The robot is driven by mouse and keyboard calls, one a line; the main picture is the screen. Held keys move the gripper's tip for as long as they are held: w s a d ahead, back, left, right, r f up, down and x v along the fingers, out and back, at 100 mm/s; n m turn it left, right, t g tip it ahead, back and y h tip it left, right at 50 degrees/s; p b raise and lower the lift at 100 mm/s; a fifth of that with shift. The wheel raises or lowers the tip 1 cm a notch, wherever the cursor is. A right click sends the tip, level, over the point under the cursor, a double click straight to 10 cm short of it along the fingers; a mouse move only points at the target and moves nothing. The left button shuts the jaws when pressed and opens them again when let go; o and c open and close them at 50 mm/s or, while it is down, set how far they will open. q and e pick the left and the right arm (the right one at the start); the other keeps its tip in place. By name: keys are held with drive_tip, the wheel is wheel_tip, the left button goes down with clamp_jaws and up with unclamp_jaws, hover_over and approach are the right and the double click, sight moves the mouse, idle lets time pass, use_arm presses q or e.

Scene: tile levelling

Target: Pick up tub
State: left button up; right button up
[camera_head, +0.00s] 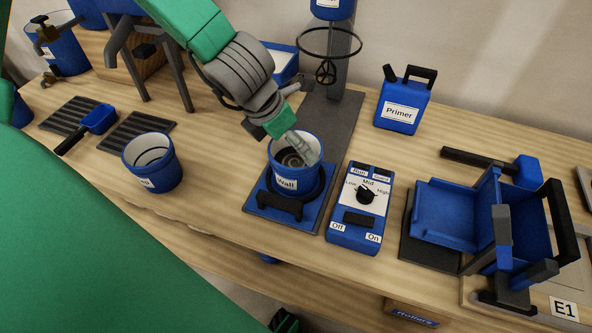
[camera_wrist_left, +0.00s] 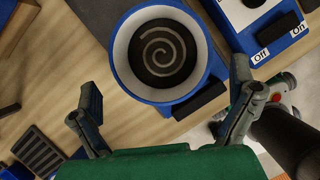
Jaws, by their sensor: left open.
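A blue tub (camera_head: 287,184) labelled "Wall" stands upright on a blue mixer base (camera_head: 310,211). Its open top faces up. In the left wrist view the tub (camera_wrist_left: 205,75) has a white inner rim and a dark content with a pale spiral. My left gripper (camera_head: 300,141) is above and at the tub's rim in the head view. In the wrist view its two fingers (camera_wrist_left: 166,82) are spread wide, the tub lying ahead between them. Nothing is held. I cannot tell whether a finger touches the rim. My right gripper is not in view.
A second blue tub (camera_head: 152,163) stands to the left. A control box (camera_head: 359,208) stands close on the right of the mixer base. The mixer post (camera_head: 342,62) with its ring (camera_head: 329,43) rises behind. A Primer can (camera_head: 403,101) and a blue cradle (camera_head: 455,211) stand further right.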

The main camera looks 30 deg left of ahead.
sight(295, 152)
use_arm(q)
drive_tip(key=b+x, duration=0.2)
drive_tip(key=x, duration=0.2)
drive_tip(key=shift+w+d+f, duration=0.15)
drive_tip(key=shift+d+f, duration=0.05)
drive_tip(key=shift+f, duration=0.15)
drive_tip(key=shift+w+d+f, duration=0.2)
drive_tip(key=shift+w+f, duration=0.05)
drive_tip(key=shift+f, duration=0.05)
drive_tip(key=shift+a, duration=0.25)
drive_tip(key=c, duration=0.3)
drive_tip(key=shift+a, duration=0.25)
drive_tip(key=c, duration=1)
drive_tip(key=shift+d, duration=0.1)
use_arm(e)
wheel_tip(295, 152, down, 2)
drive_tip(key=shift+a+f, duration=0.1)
